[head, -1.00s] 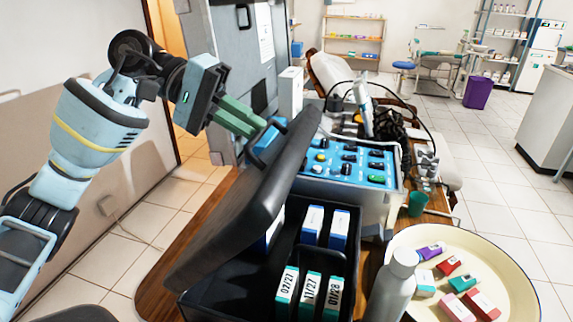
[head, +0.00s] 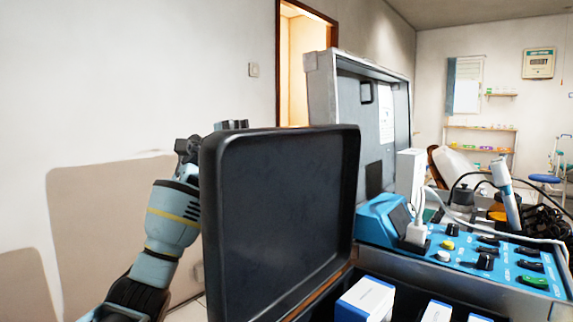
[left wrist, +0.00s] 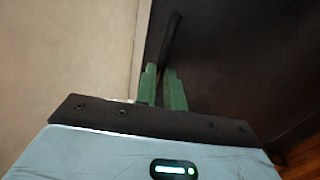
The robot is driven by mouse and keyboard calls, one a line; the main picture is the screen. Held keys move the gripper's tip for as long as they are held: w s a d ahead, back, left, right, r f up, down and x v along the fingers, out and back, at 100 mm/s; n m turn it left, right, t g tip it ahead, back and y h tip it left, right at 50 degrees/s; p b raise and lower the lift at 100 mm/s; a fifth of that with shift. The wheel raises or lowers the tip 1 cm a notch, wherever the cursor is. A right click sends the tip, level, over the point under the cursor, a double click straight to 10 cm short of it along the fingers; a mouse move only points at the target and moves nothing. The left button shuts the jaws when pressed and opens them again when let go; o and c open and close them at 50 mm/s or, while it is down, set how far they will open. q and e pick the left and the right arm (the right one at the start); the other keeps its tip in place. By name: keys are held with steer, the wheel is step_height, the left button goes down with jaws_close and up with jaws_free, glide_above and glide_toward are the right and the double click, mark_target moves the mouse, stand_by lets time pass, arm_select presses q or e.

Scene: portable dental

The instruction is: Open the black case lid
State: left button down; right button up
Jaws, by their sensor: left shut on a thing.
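The black case lid (head: 280,215) stands nearly upright in the middle of the head view, its dark inner face showing. The open black case (head: 407,303) is below it, mostly cut off by the bottom edge. My left arm rises behind the lid on the left, and the lid hides its fingers in that view. In the left wrist view my left gripper's green fingers (left wrist: 162,78) are shut on a dark bar-like part of the black lid (left wrist: 230,50). My right gripper is in neither view.
White-and-blue boxes (head: 366,300) stand in the case. A blue control panel (head: 470,262) with knobs and a cable is at right, with a grey open equipment lid (head: 322,90) behind. A beige panel (head: 105,225) and wall are at left.

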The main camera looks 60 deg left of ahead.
arm_select(q)
steer(key=shift+s+a+f+h, duration=0.15)
steer(key=shift+a+h, duration=0.15)
steer(key=shift+a, duration=0.15)
steer(key=c, duration=1.5)
jaws_free()
steer(key=shift+a, duration=0.1)
steer(key=v, duration=0.7)
steer(key=shift+a, duration=0.3)
steer(key=shift+s, duration=0.15)
